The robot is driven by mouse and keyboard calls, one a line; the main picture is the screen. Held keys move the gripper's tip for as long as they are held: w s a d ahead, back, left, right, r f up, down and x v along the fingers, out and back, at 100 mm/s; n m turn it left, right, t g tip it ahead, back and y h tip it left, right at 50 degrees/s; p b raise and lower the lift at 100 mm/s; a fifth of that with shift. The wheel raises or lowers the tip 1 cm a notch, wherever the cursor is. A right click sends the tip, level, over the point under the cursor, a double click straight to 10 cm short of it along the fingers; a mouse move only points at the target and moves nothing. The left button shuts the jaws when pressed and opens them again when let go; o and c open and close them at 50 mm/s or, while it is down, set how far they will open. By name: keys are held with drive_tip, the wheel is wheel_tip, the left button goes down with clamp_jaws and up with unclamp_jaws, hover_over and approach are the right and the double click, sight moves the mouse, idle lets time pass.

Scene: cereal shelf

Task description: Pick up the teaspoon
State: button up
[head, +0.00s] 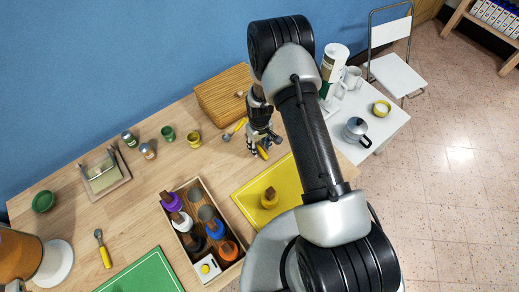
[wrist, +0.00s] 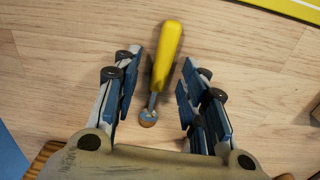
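A small yellow-handled spoon (wrist: 166,58), which looks like the teaspoon, lies on the wooden table with its small grey bowl toward my wrist. My gripper (wrist: 162,68) is open, with one finger on each side of the spoon and a visible gap on both sides. In the head view my gripper (head: 257,153) is low over the table, and the yellow handle (head: 262,152) shows beside its fingers; the bowl is hidden there. Another yellow-handled spoon (head: 234,129) lies just left of my gripper. A larger one (head: 104,253) lies at the far left.
A ribbed wooden box (head: 222,94) stands behind my gripper at the wall. A yellow board (head: 247,197) lies in front, with a wooden crate of bottles (head: 166,212) to its left. Green and yellow cups (head: 194,138) stand left. A white side table (head: 386,122) is to the right.

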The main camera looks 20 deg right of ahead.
drive_tip(key=shift+c, duration=0.4)
clamp_jaws()
drive_tip(key=shift+r, duration=0.1)
